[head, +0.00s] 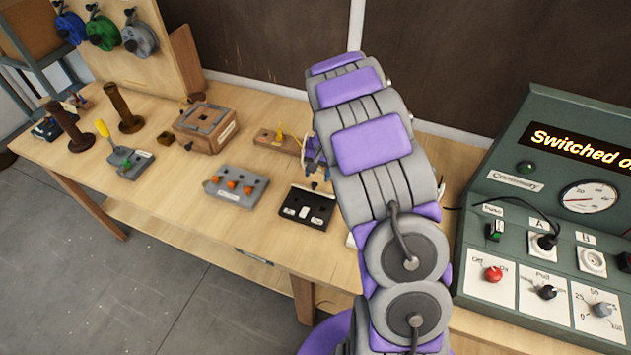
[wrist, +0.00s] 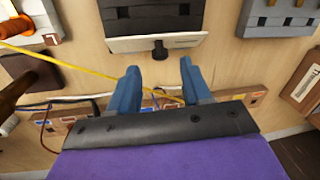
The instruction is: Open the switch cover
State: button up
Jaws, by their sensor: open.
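My gripper (wrist: 158,75) is open in the wrist view, with its two blue fingers apart and nothing held between them. Just beyond the fingertips is a small black knob (wrist: 160,50) on the edge of a pale labelled plate (wrist: 155,43). A dark box with grey parts (wrist: 150,17) adjoins this plate. I cannot tell for sure that this is the switch cover. The knob appears apart from both fingers. In the head view, my gripper (head: 316,160) is mostly hidden by my arm, close to a black box with pale inserts (head: 304,210).
A yellow wire (wrist: 65,62) crosses left of the fingers. A labelled wooden strip (wrist: 75,127) lies behind them. On the bench are a grey block with orange knobs (head: 222,193), a wooden box (head: 190,138) and spools (head: 125,110). A green control panel (head: 510,180) stands at right.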

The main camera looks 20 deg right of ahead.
aim_at(316, 183)
jog(key=shift+w+a+f, duration=0.1)
jog(key=shift+a+f, duration=0.1)
jog(key=shift+f, duration=0.95)
jog(key=shift+w+a+f, duration=0.1)
jog(key=shift+a+f, duration=0.05)
jog(key=shift+f, duration=1)
grip_shut()
